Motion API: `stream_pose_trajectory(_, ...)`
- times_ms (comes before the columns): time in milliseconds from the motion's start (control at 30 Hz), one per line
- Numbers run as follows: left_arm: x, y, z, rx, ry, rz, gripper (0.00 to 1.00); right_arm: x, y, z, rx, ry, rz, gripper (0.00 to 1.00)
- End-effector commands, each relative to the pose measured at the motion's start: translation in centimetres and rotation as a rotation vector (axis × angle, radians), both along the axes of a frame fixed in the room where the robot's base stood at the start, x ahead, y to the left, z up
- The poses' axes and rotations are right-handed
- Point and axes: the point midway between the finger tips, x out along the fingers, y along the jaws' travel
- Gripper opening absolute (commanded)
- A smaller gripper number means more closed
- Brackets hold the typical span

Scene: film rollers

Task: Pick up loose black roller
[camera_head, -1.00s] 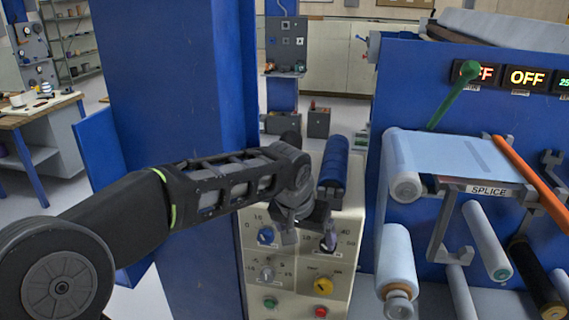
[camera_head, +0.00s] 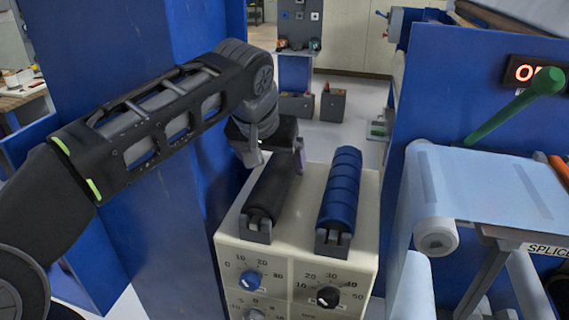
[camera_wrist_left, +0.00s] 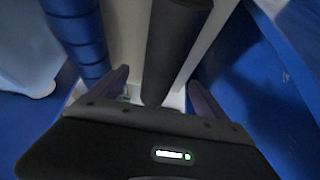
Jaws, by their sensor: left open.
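The black roller (camera_head: 270,190) rests in a grey cradle on top of the cream control box, left of the blue roller. In the left wrist view the black roller (camera_wrist_left: 174,45) runs between the two fingers. My left gripper (camera_head: 276,155) is at the far end of the black roller, pointing down. It is open, with one finger on each side of the roller in the wrist view (camera_wrist_left: 158,95). Whether the fingers touch it cannot be told. My right gripper is not in view.
The ribbed blue roller (camera_head: 341,190) lies close by on the same cream control box (camera_head: 365,235). A blue column stands left of the box. A blue machine panel (camera_head: 445,110) with a green-knobbed lever (camera_head: 520,105) and white film rollers stands at the right.

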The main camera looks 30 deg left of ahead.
Motion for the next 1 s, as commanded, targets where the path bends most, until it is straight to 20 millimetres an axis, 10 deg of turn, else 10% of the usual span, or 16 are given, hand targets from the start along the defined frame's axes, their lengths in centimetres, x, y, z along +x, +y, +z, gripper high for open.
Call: stream_pose_trajectory(1000, 1.4, 0.6, -2.5, 0.0, 0.001, -0.001, 0.86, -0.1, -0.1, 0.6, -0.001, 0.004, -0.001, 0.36)
